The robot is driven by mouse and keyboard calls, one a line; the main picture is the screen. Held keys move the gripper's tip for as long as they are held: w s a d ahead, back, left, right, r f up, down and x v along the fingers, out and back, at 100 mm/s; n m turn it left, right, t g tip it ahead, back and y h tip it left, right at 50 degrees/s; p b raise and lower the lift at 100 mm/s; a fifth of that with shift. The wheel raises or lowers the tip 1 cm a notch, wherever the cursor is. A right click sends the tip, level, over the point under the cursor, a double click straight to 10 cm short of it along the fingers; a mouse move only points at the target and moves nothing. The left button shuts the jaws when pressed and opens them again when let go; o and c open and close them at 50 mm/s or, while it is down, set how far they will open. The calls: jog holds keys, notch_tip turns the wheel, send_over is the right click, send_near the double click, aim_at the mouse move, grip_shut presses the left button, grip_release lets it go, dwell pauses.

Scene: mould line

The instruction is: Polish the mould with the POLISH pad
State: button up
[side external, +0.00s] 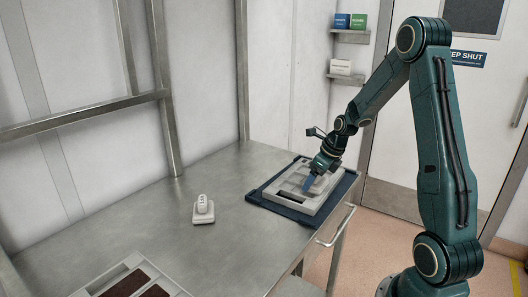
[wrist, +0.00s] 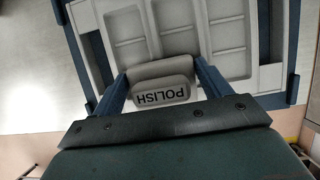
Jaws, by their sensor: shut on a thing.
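The grey mould (side external: 301,190) lies on a dark blue mat (side external: 275,207) at the right end of the steel table. In the wrist view the mould (wrist: 205,45) shows several shallow rectangular recesses. My gripper (side external: 309,182) is over the mould, and its blue fingers show at both sides in the wrist view (wrist: 160,88). It is shut on a light grey pad marked POLISH (wrist: 160,94), held by its handle. The pad is over the near edge of the mould in the wrist view. Whether its underside touches the mould is hidden.
Another pale pad (side external: 203,211) stands on the table left of the mat. A tray (side external: 130,280) with dark reddish-brown inserts lies at the table's front. The table (side external: 235,195) is bare between them. A metal frame (side external: 165,90) stands behind; wall shelves (side external: 350,36) hold small boxes.

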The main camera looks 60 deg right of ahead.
jog(key=shift+d, duration=0.15)
jog(key=shift+d+f, duration=0.1)
jog(key=shift+d, duration=1.25)
jog(key=shift+d+f, duration=0.2)
jog(key=shift+d, duration=1.3)
jog(key=shift+d, duration=0.1)
jog(key=shift+d, duration=1.4)
jog(key=shift+w+a+r, duration=0.1)
jog(key=shift+a+r, duration=0.2)
jog(key=shift+a, duration=1.25)
